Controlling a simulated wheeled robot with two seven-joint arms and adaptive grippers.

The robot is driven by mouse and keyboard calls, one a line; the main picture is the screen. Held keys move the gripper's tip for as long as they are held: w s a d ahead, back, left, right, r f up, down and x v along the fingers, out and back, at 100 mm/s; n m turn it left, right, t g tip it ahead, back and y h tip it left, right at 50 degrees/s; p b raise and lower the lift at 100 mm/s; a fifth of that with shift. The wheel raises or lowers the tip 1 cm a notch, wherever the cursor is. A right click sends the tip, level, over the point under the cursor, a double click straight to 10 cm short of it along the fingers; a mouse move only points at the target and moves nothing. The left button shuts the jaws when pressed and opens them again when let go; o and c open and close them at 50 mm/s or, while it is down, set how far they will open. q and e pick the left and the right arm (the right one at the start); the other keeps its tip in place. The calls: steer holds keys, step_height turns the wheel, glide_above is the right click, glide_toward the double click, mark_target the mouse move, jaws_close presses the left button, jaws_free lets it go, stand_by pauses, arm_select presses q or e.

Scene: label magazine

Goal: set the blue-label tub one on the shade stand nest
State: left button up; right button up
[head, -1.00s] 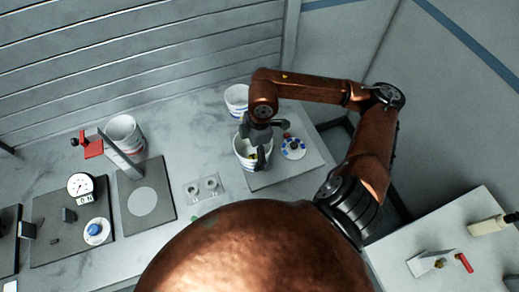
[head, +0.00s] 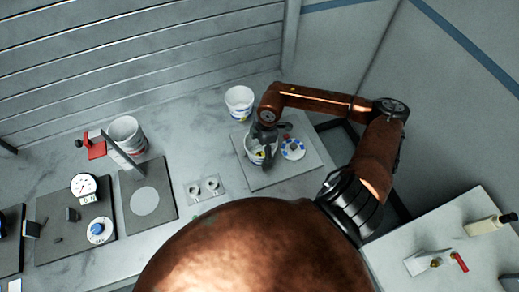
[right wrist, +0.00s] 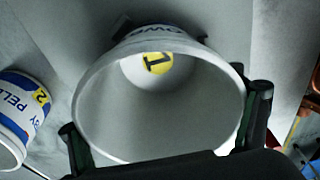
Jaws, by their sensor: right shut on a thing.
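My right gripper (head: 264,134) is shut on a white tub (head: 255,154), with one finger on each side. In the right wrist view the tub (right wrist: 100,116) shows its open mouth, dark lettering on its outer wall and a yellow "1" patch on its floor. It is upright on or just above the grey plate (head: 270,180) at the right of the bench; I cannot tell whether it touches. Any nest under the tub is hidden. My left gripper is not in view.
A second white tub (head: 239,101) stands behind; the right wrist view shows a blue-banded tub marked "2" (right wrist: 22,110). Another tub (head: 126,134) stands by a red-handled post (head: 96,150). A pale-disc plate (head: 145,201), dial (head: 83,186) and twin-ring block (head: 203,190) lie left.

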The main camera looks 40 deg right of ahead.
steer(key=o, duration=1)
steer(key=shift+f, duration=0.1)
steer(key=shift+o, duration=0.2)
step_height(320, 180, up, 12)
steer(key=d+b, duration=0.1)
steer(key=shift+s+d, duration=0.3)
